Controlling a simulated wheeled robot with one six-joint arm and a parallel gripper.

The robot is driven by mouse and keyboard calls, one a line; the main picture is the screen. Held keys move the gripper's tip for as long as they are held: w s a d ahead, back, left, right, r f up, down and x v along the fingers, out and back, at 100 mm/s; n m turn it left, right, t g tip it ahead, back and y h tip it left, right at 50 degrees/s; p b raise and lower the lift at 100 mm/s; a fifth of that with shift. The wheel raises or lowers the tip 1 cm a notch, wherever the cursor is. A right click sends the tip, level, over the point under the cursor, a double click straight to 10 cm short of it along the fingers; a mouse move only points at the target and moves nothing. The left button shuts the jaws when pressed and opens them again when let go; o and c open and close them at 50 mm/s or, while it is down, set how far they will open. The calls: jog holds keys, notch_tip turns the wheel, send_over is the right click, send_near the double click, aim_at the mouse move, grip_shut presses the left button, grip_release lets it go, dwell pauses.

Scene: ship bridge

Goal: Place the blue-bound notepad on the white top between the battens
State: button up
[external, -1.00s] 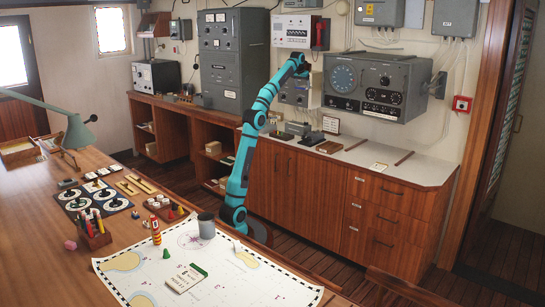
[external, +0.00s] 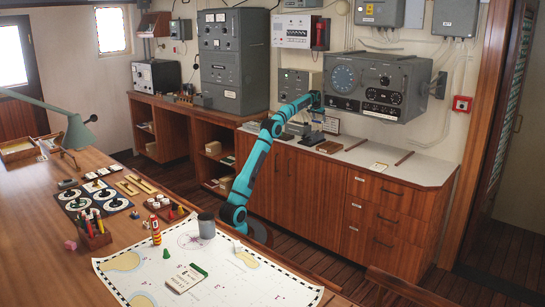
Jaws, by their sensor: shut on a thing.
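My gripper (external: 317,112) points down over the white top (external: 432,171), near its back left part. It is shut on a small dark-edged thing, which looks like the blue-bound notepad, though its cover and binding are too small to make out. Two reddish-brown battens lie on the white top, a left one (external: 356,144) and a right one (external: 404,158). My gripper is left of both battens and above the surface. A small pale card or pad (external: 378,166) lies toward the front edge between them.
Below and beside my gripper stand dark desk items (external: 313,137) and a brown box (external: 329,147). A grey radio set (external: 372,87) hangs on the wall behind the top. A green-bound notepad (external: 186,278) lies on the chart (external: 225,284). The top right of the right batten is clear.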

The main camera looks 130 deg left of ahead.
jog(key=shift+x, duration=1.15)
jog(key=shift+s+a+f, duration=0.1)
jog(key=shift+f, duration=4.85)
jog(key=shift+f, duration=0.1)
jog(key=o, duration=0.7)
jog(key=v, duration=1.2)
